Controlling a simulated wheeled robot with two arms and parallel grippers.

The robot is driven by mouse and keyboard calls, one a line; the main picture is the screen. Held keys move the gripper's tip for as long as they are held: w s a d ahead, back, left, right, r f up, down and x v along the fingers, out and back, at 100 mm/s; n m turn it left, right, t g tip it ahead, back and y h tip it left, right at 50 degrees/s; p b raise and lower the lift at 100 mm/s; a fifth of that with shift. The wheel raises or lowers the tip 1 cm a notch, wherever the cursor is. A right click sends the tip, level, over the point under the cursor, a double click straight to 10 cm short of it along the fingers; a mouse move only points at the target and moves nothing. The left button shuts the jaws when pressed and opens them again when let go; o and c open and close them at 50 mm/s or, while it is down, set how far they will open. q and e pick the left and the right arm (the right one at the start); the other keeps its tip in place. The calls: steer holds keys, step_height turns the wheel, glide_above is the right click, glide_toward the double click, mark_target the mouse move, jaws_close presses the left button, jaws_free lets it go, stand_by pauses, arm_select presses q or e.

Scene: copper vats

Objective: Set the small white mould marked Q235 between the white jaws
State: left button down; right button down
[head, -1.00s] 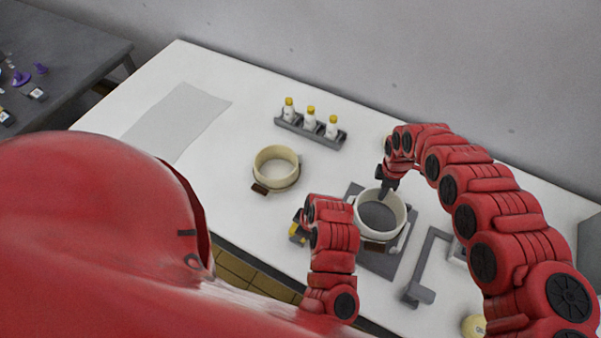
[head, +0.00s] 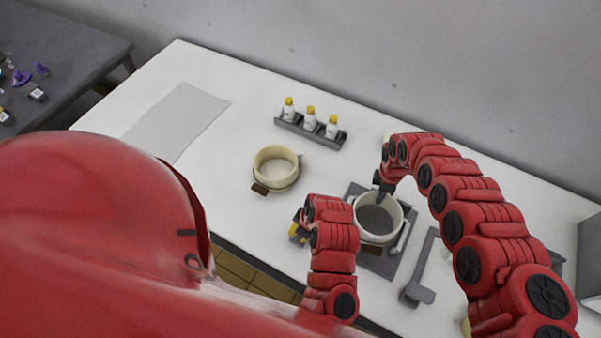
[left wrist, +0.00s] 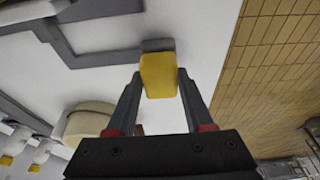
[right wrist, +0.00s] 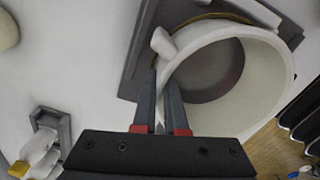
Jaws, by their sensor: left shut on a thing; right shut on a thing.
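A white jaw (head: 404,236) shows beside the mould on the right; a rounded white end (right wrist: 163,43) shows by the rim in the right wrist view. I cannot tell whether the mould is fully seated. My left gripper (left wrist: 158,85) is shut on a yellow block (left wrist: 158,75), with a grey bar meeting or passing behind it.
A cream round vessel (head: 258,168) with a brown label stands left of the fixture. A grey rack (head: 325,140) holds three yellow-capped white bottles behind. A grey bracket (head: 420,270) stands to the right. A pale sheet (head: 180,120) lies on the clear left part of the table.

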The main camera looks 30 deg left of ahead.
steer(key=shift+f, duration=0.65)
steer(key=shift+f, duration=0.25)
steer(key=c, duration=0.9)
jaws_free()
step_height(320, 180, up, 11)
steer(key=shift+d+r, duration=0.1)
steer(key=shift+d, duration=0.05)
steer(key=shift+r, duration=0.4)
